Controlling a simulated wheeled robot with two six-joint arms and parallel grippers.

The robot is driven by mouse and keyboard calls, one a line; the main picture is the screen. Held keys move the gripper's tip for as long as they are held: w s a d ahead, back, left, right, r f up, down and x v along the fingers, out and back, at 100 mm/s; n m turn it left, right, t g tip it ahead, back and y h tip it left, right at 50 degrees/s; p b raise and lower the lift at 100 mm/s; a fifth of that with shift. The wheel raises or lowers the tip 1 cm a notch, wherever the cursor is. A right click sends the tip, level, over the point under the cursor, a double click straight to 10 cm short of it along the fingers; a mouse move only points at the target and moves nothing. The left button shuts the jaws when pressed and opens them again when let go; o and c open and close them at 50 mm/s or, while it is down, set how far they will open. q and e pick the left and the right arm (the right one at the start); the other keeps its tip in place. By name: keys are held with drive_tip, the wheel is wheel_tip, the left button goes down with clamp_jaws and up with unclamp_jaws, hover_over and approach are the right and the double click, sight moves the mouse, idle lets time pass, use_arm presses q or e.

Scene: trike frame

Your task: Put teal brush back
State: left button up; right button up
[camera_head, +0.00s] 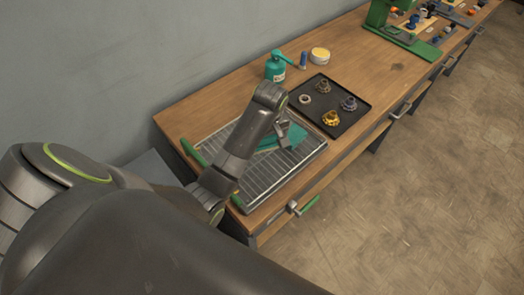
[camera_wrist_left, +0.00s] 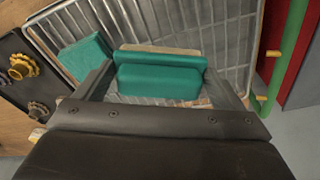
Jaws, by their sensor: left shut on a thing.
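My left gripper (camera_head: 283,144) is over the wire rack and shut on a teal brush. In the left wrist view the brush (camera_wrist_left: 160,80) lies crosswise between the two fingers of the gripper (camera_wrist_left: 160,92), with a pale strip along its far edge. In the head view my arm and gripper partly cover the brush. I cannot tell whether it touches the rack. A second teal piece, flat like a pad or cloth (camera_wrist_left: 86,56), lies on the rack beside it, towards the gear tray. My right gripper is not in view.
The wire rack (camera_head: 262,182) with green handles sits at the near end of the wooden bench (camera_head: 205,100). A black tray (camera_head: 335,124) with several gears is beside it. A teal oil can (camera_head: 275,70) and a yellow-lidded tin (camera_head: 320,55) stand behind.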

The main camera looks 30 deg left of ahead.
sight(266, 150)
use_arm(q)
drive_tip(key=shift+s+d+f, duration=0.1)
drive_tip(key=shift+d+f, duration=0.15)
drive_tip(key=shift+f, duration=0.25)
drive_tip(key=shift+d+f, duration=0.2)
drive_tip(key=shift+f, duration=0.25)
drive_tip(key=f, duration=0.2)
drive_tip(key=f+p, duration=0.1)
drive_tip(key=f, duration=0.1)
drive_tip(key=shift+a, duration=0.4)
drive_tip(key=shift+d+f, duration=0.15)
drive_tip(key=shift+d, duration=0.05)
drive_tip(key=shift+a+f, duration=0.1)
drive_tip(key=shift+f, duration=0.05)
drive_tip(key=o, duration=0.9)
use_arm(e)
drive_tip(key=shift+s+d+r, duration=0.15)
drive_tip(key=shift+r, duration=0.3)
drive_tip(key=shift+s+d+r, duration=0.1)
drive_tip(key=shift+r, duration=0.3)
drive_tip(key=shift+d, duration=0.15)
